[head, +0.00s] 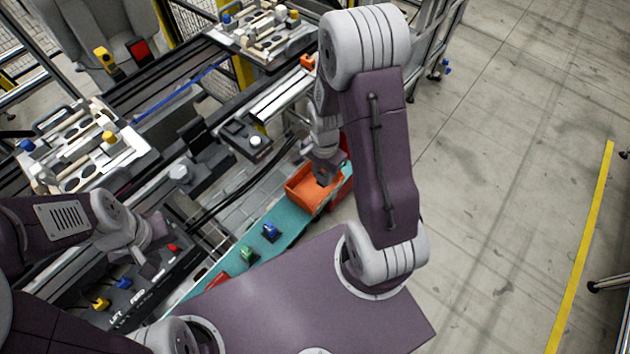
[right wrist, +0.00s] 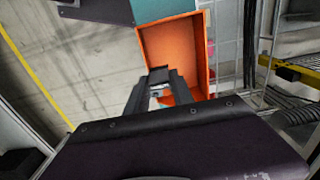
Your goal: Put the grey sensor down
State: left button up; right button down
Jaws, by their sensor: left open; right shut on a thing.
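My right gripper (head: 325,178) is at the orange bin (head: 305,196), with its fingers over or inside the bin's opening. In the right wrist view the fingers (right wrist: 158,76) are shut on a small grey thing (right wrist: 157,92), which I take to be the grey sensor. Most of it is hidden between the fingers. The orange bin (right wrist: 206,62) lies beyond the fingertips there; whether the sensor touches it I cannot tell. My left gripper (head: 150,246) is open and empty near the black control panel.
A teal shelf (head: 285,225) carries the bin, with a blue piece (head: 270,231) and a green piece (head: 247,254) on it. White pallet fixtures (head: 95,165) stand at left. A control panel (head: 135,285) with coloured switches is below my left gripper.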

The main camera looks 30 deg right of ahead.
jog(key=w+f, duration=0.1)
jog(key=w+a, duration=0.1)
jog(key=shift+w+a+f, duration=0.1)
jog(key=shift+w+f, duration=0.25)
jog(key=shift+f, duration=0.05)
notch_tip(320, 180, down, 3)
jog(key=shift+s+f+b, duration=0.1)
jog(key=shift+f+b, duration=0.1)
jog(key=shift+b, duration=0.2)
jog(key=shift+f, duration=0.35)
jog(key=shift+f, duration=0.1)
jog(key=c, duration=1.1)
grip_release()
